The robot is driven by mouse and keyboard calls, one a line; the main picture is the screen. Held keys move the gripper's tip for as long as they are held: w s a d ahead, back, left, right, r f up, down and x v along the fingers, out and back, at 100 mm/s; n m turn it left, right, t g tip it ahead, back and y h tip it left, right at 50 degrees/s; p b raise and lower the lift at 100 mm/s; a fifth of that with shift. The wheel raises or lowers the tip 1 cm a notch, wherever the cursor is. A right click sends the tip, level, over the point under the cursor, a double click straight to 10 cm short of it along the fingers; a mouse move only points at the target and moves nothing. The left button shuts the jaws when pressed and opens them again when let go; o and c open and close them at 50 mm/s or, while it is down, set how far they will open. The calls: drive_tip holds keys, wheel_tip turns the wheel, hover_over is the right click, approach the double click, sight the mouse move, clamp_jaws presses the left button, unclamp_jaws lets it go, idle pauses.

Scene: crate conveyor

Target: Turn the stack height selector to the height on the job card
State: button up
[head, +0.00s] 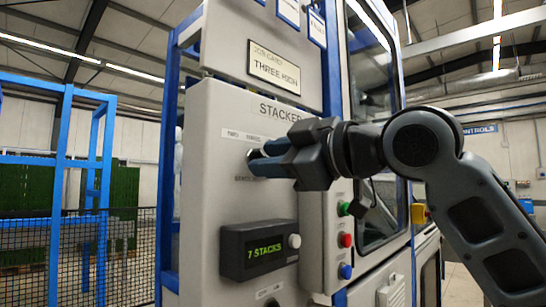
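The job card (274,67) on the upper panel reads "THREE HIGH". My gripper (257,162) reaches in from the right to the front of the light grey "STACKER" panel (213,120). Its blue-grey fingers point left at the panel, just under small labels (243,135) that are too small to read surely. The selector knob is not clearly visible; my fingers cover the spot between these labels and a partly hidden label (244,179). I cannot tell the knob's setting, or whether the fingers touch or grip it.
Green (343,209), red (346,240) and blue (346,271) buttons sit to the right. A blue frame with mesh fence (66,150) stands left.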

clamp_jaws()
drive_tip(key=shift+m+p, duration=0.3)
drive_tip(key=shift+m, duration=0.1)
drive_tip(key=shift+m+p, duration=2.8)
drive_tip(key=shift+m, duration=1.2)
drive_tip(key=shift+o, duration=0.3)
unclamp_jaws()
drive_tip(key=shift+s, duration=0.1)
